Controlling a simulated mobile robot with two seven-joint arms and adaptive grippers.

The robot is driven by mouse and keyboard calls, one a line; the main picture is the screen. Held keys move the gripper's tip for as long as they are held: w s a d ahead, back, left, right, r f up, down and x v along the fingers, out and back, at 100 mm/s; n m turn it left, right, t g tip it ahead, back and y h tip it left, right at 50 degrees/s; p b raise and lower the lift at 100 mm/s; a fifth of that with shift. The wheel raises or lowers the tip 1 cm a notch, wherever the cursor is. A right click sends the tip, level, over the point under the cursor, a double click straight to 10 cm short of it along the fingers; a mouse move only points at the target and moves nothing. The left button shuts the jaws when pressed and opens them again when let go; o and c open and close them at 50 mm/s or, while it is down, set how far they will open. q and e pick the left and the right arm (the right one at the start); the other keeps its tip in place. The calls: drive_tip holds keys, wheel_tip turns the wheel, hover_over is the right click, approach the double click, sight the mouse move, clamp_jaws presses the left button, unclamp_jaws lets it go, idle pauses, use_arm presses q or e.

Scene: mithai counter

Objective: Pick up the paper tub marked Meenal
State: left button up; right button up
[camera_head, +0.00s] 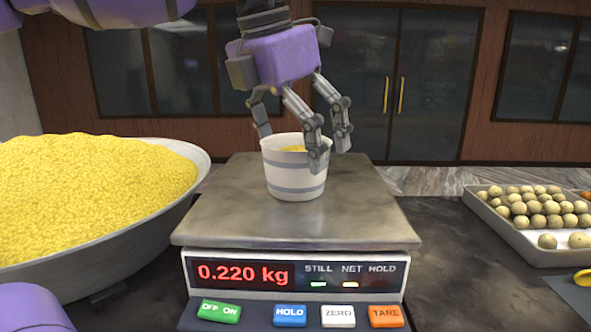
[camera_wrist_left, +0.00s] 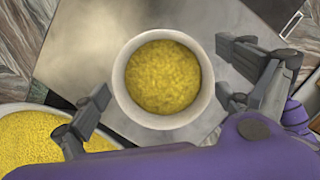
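A white paper tub with grey bands (camera_head: 294,174) stands upright on the steel plate of the scale (camera_head: 222,215). It holds yellow grains, and its round open top shows in the left wrist view (camera_wrist_left: 121,92). No name can be read on the side that shows. My left gripper (camera_head: 291,150) points down over the tub, its fingers spread on either side of the rim. In the left wrist view gaps show between the fingers and the tub wall, so it is open. My right gripper is not in view.
A wide metal pan (camera_head: 140,236) heaped with yellow grains stands left of the scale. A tray (camera_head: 531,246) of round sweets lies at the right. The scale's red display reads 0.220 kg. Dark counter is bare between scale and tray.

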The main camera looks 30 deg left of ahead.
use_arm(q)
drive_tip(key=c, duration=1.1)
